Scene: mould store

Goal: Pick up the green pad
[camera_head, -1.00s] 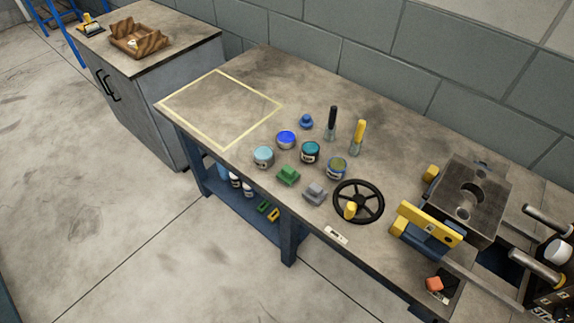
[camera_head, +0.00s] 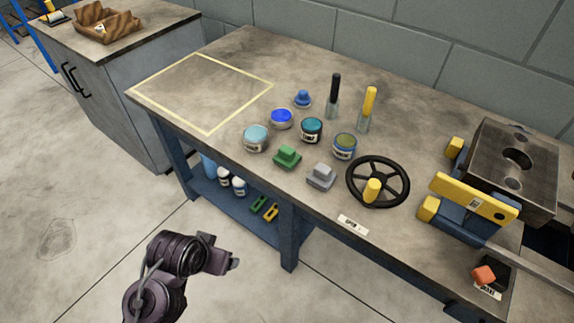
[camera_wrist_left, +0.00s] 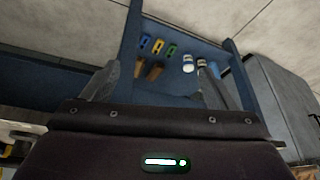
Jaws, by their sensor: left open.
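The green pad (camera_head: 287,157) is a small green block with a raised top. It lies on the workbench near its front edge, left of a similar grey pad (camera_head: 321,175) and just in front of several paint tins. My left gripper (camera_head: 234,263) is low in front of the bench, below the tabletop and apart from the pad. In the left wrist view its open, empty fingers (camera_wrist_left: 165,85) face the blue lower shelf. The green pad is not seen in that wrist view. My right gripper is out of view.
A black handwheel (camera_head: 377,182) and a yellow-and-blue clamp (camera_head: 470,205) stand to the right. Tins and two upright brushes (camera_head: 367,108) stand behind the pad. A taped rectangle (camera_head: 208,134) on the bench's left is empty. The lower shelf (camera_head: 236,200) holds bottles and small coloured items.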

